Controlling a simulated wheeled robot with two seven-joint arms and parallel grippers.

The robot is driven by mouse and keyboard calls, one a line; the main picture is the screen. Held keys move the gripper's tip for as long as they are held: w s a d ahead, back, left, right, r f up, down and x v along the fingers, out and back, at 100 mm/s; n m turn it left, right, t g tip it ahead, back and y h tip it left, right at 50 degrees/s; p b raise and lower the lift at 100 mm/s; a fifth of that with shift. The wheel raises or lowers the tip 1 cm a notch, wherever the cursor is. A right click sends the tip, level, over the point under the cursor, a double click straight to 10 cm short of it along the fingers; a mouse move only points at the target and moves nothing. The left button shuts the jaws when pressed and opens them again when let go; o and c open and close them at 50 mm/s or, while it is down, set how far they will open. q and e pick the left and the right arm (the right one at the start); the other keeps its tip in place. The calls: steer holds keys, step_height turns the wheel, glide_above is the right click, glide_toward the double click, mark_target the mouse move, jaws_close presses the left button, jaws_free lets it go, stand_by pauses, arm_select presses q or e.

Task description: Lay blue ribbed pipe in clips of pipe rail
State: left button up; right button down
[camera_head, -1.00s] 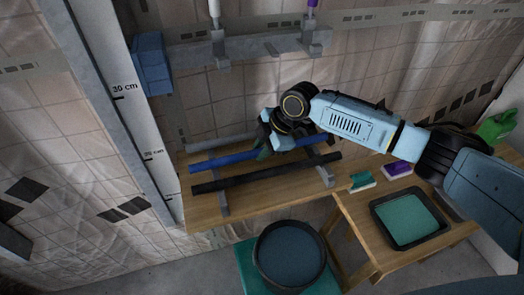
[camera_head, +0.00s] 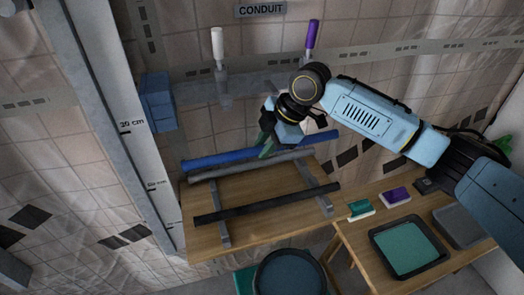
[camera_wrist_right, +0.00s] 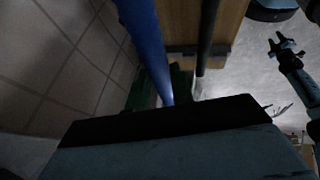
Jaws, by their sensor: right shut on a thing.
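The blue ribbed pipe (camera_head: 220,158) is held level above the wooden bench, overlapping the grey pipe from the head view. My right gripper (camera_head: 266,146) is shut around the pipe near its middle; the blue pipe also runs up from the jaws in the right wrist view (camera_wrist_right: 145,40). The grey pipe rail (camera_head: 265,84) is on the tiled wall behind, above the pipe and apart from it. Two clips show on it, near the white-handled (camera_head: 222,75) and purple-handled (camera_head: 309,62) uprights. What seems to be my left gripper (camera_wrist_right: 286,46) appears small in the wrist view; its jaws are unclear.
A grey pipe (camera_head: 225,172) and a black pipe (camera_head: 265,203) rest on bench supports. A blue block (camera_head: 157,100) is left of the rail. A measuring post (camera_head: 135,130) stands at left. A tray (camera_head: 408,247) and brushes (camera_head: 361,208) lie on the lower right table.

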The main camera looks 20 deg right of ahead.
steer(key=s+d+r+p, duration=0.2)
steer(key=s+r+p, duration=0.2)
steer(key=r+p, duration=0.5)
steer(key=s+d+r+p, duration=0.25)
steer(key=r+p, duration=0.25)
steer(key=r, duration=0.8)
glide_above(274, 91)
steer(key=shift+s+f, duration=0.1)
steer(key=shift+f, duration=3.5)
steer(key=c, duration=1.1)
jaws_free()
steer(key=shift+c, duration=0.2)
